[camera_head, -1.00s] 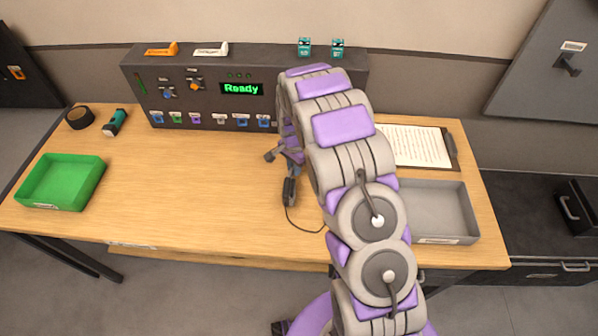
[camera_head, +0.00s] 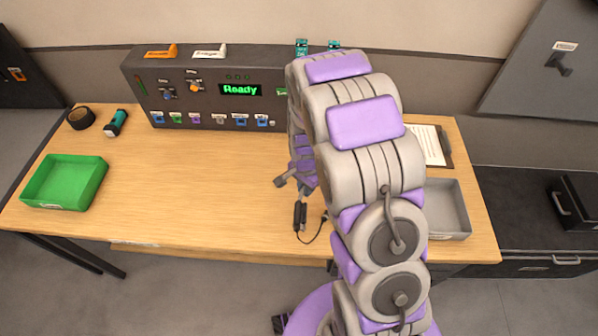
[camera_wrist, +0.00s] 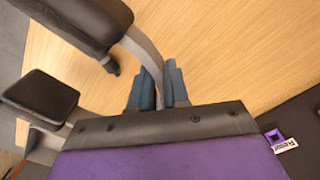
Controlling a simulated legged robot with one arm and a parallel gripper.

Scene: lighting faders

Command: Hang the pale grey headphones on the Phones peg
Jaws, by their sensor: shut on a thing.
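The headphones show in the wrist view with dark ear cups (camera_wrist: 84,22) and a pale grey band (camera_wrist: 148,60). My gripper (camera_wrist: 158,88) is shut on the band between its two blue-grey fingers. In the head view one dark ear cup (camera_head: 300,215) with a cable hangs beside my arm above the bench front; my arm hides the rest. A dark peg (camera_head: 560,66) with a small label above it sticks out of the grey panel at the right. An orange-marked peg (camera_head: 17,75) is on the dark panel at the far left. I cannot read either label.
A console (camera_head: 215,90) reading Ready stands at the back of the wooden bench (camera_head: 200,180). A green tray (camera_head: 62,203) is at the left, a grey tray (camera_head: 447,236) and clipboard (camera_head: 445,150) at the right. The bench's middle left is clear.

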